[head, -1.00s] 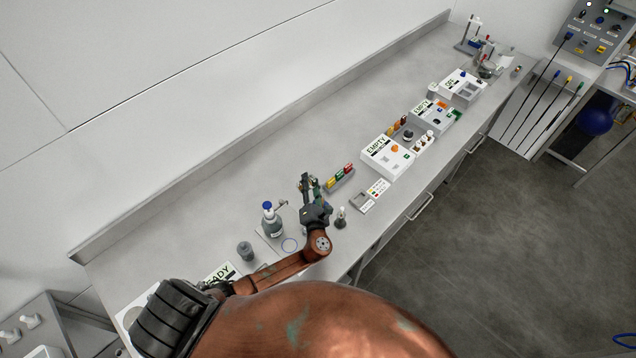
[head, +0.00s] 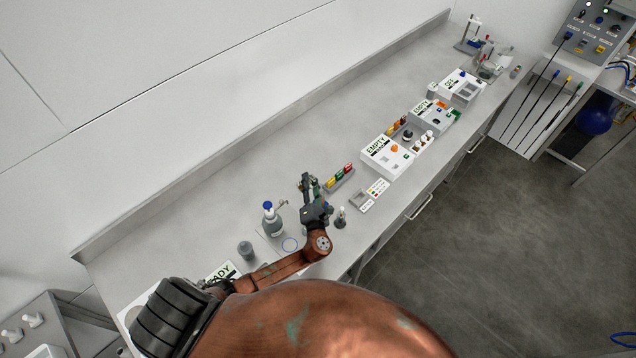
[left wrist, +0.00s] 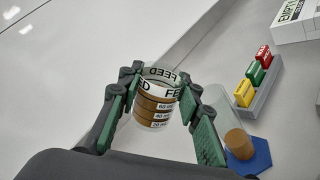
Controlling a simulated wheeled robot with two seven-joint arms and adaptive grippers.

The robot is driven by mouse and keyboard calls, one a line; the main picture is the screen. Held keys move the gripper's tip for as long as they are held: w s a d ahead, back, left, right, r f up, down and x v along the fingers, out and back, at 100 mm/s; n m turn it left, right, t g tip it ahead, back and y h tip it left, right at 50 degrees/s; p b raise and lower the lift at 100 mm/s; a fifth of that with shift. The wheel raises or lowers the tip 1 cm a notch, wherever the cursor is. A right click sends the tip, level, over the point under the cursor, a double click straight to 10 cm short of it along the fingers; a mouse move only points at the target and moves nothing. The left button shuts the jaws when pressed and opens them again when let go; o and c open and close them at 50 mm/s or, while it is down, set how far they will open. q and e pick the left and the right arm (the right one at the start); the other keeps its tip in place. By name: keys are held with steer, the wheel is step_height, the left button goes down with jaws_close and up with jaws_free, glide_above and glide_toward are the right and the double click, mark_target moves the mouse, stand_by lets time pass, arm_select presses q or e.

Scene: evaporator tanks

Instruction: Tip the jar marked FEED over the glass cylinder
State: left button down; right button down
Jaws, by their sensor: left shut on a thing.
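The jar marked FEED (left wrist: 157,100) is clear, with a white label band, volume marks and brown contents. It sits between the green-padded fingers of my left gripper (left wrist: 155,105), which is shut on it. The glass cylinder (left wrist: 243,121) stands on a blue six-sided base (left wrist: 262,160) to the right of the fingers in the left wrist view, apart from the jar. Something brown fills its lower part. In the head view my left gripper (head: 309,186) is over the bench, and the jar and cylinder are too small or hidden to make out clearly.
A grey rack (left wrist: 262,92) with red, green and yellow blocks stands beyond the cylinder. A blue-capped bottle (head: 272,222) and a dark grey container (head: 245,250) stand left of my gripper. A white box marked EMPTY (head: 388,157) is farther right. The bench's back strip is clear.

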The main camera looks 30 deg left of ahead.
arm_select(q)
steer(key=shift+w+d+r+m+p, duration=0.1)
steer(key=shift+r+m+p, duration=0.1)
steer(key=shift+m+p, duration=0.85)
steer(key=shift+r+m+p, duration=0.2)
steer(key=shift+m+p, duration=0.35)
steer(key=shift+p, duration=1)
stand_by(3.6)
steer(key=shift+r+m+p, duration=0.1)
steer(key=shift+m+p, duration=0.2)
steer(key=shift+p, duration=0.1)
stand_by(0.6)
steer(key=shift+d, duration=0.1)
stand_by(0.7)
